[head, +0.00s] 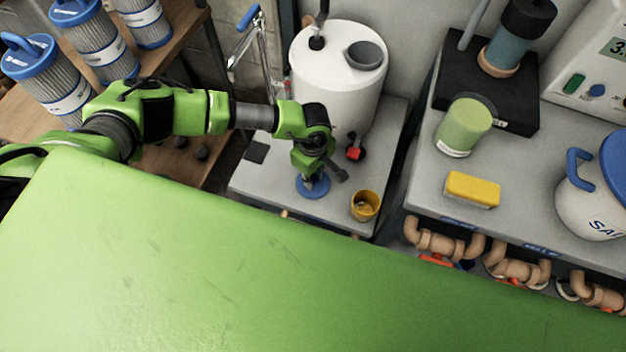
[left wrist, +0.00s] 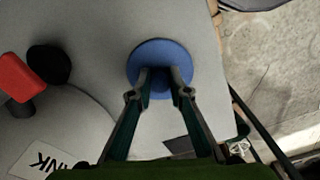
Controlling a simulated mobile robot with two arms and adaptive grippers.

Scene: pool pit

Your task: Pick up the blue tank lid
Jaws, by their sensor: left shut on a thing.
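The blue tank lid (head: 313,187) is a round blue disc on the grey bench top in front of the white tank (head: 338,75). My left gripper (head: 312,176) reaches down onto it from above. In the left wrist view the lid (left wrist: 160,52) lies flat under the fingers. The left gripper (left wrist: 166,78) is shut on the middle of the lid, with one finger on each side of its raised knob. I cannot tell whether the lid is lifted off the bench. My right gripper is not in view.
A yellow cup (head: 366,205) stands just right of the lid. A tank valve with a red handle (head: 355,153) is behind it. The right bench holds a yellow block (head: 472,189) and a green cylinder (head: 462,127). Blue-capped filters (head: 90,45) stand on a wooden shelf at left.

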